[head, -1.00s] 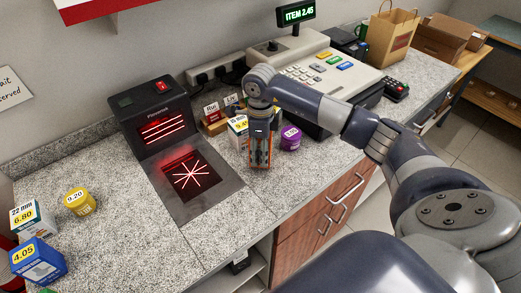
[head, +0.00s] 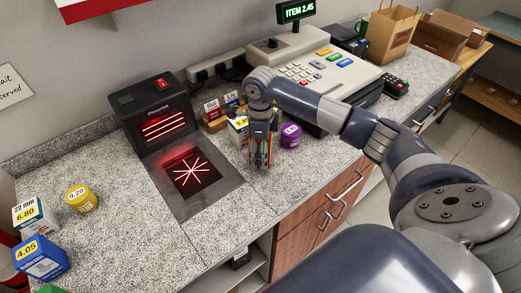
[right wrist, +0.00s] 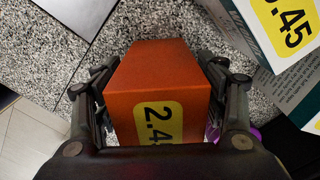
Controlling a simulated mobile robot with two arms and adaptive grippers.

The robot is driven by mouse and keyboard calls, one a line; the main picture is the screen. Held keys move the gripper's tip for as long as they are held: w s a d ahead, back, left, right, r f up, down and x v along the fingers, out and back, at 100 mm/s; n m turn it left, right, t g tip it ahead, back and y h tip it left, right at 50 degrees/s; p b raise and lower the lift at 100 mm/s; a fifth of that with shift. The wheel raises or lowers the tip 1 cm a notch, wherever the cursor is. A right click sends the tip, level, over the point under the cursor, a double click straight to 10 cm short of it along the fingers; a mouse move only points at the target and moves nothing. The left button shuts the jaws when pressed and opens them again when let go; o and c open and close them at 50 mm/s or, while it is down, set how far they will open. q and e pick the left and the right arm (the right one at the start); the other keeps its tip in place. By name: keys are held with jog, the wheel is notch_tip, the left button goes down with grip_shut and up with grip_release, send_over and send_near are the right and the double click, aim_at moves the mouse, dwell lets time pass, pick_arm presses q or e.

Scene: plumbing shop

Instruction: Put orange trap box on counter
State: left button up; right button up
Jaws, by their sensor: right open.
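The orange trap box (right wrist: 160,85) fills the middle of the right wrist view, with a yellow label beginning "2.4" on its near face. It is between the two fingers of my right gripper (right wrist: 160,100), which is open around it. In the head view, my right gripper (head: 262,152) points down at the counter (head: 225,225), to the right of the scanner. Only a narrow strip of orange shows between the fingers there. The box appears to be at the counter surface; its base is mostly hidden. My left gripper is not in view.
A white box (head: 238,128) and a purple round tub (head: 290,134) stand close beside the right gripper. The scanner (head: 160,120) glows red to the left; the register (head: 315,65) is behind. A yellow tub (head: 81,199) and blue box (head: 41,259) stand far left. The front-middle counter is clear.

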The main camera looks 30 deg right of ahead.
notch_tip(320, 180, up, 11)
jog(key=b, duration=0.3)
jog(key=shift+w+f+b, duration=0.1)
jog(key=shift+b, duration=0.25)
jog(key=shift+r, duration=0.6)
